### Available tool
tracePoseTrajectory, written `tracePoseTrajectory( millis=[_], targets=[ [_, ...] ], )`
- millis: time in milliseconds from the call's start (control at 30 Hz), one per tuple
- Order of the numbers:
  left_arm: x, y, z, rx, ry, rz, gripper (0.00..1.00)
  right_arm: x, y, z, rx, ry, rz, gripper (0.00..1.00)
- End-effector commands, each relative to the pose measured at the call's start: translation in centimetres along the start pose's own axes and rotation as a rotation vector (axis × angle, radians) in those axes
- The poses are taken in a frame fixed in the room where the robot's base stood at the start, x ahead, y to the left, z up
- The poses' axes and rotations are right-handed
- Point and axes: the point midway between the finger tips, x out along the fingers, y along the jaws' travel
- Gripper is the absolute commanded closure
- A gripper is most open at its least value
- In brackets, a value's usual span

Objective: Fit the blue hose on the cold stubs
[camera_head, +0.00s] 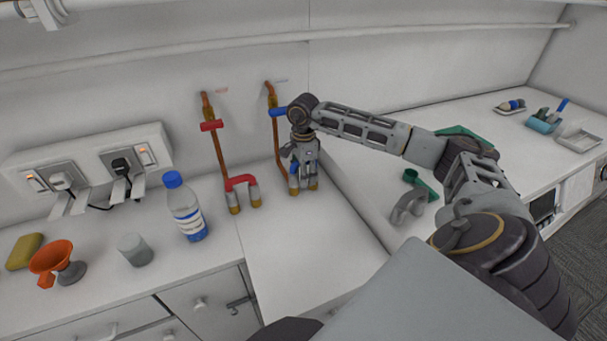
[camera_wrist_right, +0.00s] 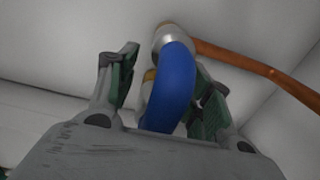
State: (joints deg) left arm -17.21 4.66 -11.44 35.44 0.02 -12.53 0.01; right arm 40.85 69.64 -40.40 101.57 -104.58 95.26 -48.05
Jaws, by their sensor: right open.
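The blue hose (camera_wrist_right: 172,85) is a bent tube between the spread fingers of my right gripper (camera_wrist_right: 163,88). Its upper end meets a metal stub (camera_wrist_right: 168,38) with a copper pipe behind it, and its other end is beside a second brass-coloured collar. Whether both ends are fully seated I cannot tell. In the head view my right gripper (camera_head: 303,165) points down over the cold stubs (camera_head: 294,188) at the wall and hides most of the hose; only a bit of blue shows. The gripper is open around the hose. My left gripper is not in view.
A red hose (camera_head: 240,180) bridges two stubs just left. The counter front is clear.

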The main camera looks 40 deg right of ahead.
Motion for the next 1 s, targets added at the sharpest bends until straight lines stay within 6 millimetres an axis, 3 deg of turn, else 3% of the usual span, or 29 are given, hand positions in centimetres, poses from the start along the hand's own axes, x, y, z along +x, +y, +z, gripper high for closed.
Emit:
tracePoseTrajectory(
  millis=[367,1000],
  targets=[
    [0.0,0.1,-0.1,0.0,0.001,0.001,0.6,-2.5,-0.1,0.0,0.0,-0.001,-0.002,0.5],
    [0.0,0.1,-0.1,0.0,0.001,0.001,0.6,-11.0,-0.1,0.1,0.0,-0.002,-0.002,0.5]
  ],
)
